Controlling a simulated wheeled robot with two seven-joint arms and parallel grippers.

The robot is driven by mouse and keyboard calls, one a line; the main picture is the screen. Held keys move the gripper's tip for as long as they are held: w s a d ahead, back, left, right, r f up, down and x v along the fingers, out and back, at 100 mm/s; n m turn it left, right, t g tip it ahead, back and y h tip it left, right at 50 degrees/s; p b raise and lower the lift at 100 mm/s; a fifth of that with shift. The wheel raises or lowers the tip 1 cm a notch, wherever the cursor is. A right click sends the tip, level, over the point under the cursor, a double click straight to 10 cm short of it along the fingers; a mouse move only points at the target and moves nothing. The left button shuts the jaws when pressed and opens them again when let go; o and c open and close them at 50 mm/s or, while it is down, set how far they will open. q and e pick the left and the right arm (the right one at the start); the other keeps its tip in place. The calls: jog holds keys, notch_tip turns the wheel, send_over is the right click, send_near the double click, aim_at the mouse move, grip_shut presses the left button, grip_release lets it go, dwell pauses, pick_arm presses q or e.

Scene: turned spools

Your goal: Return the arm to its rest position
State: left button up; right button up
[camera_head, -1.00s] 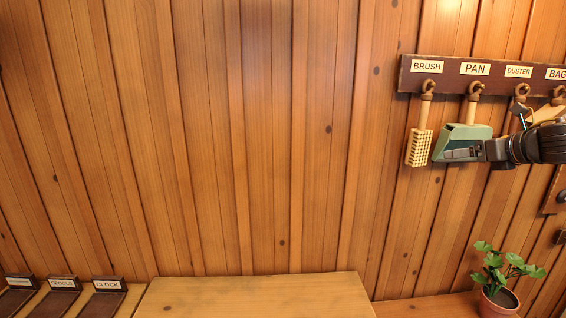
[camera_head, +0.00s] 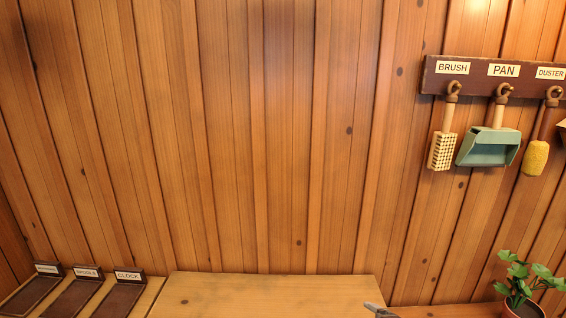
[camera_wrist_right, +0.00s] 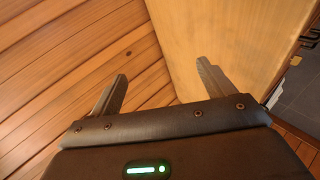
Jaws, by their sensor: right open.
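My right gripper (camera_wrist_right: 160,85) is open in the right wrist view, with its two fingers apart and nothing between them. In the head view only a grey tip of the right gripper (camera_head: 378,310) shows at the bottom edge, in front of the right end of the pale wooden surface (camera_head: 270,295). The rest of my right arm is out of the head view. My left gripper is not in view.
On the wall rail (camera_head: 430,82) hang a brush (camera_head: 441,150), a green pan (camera_head: 488,148) and a yellow duster (camera_head: 535,158). A potted plant (camera_head: 523,290) stands at the lower right. Labelled dark trays (camera_head: 122,300) lie at the lower left.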

jog(key=s+d+f+m+g+h, duration=0.1)
jog(key=s+f+m+g, duration=0.3)
jog(key=s, duration=0.6)
jog(key=s+d+f+m+g+h, duration=0.1)
jog(key=s+f+m, duration=0.3)
jog(key=s+m, duration=0.45)
jog(key=s+d+f+m+g, duration=0.1)
jog(key=s+f+m+g, duration=0.25)
jog(key=s, duration=0.75)
jog(key=s+d+f+b+x, duration=0.1)
jog(key=s+b+x, duration=0.2)
jog(key=x, duration=1.2)
jog(key=s+d+f+b+x, duration=0.15)
jog(key=s+x, duration=0.25)
jog(key=x, duration=1)
jog(key=s+d+f+g+b, duration=0.1)
jog(key=s+f+b, duration=0.4)
jog(key=s+f, duration=1.2)
notch_tip(320, 180, down, 3)
jog(key=shift+s+d+f+g+h, duration=0.1)
jog(key=shift+s+d+g+h, duration=0.1)
jog(key=shift+d+g+h, duration=0.2)
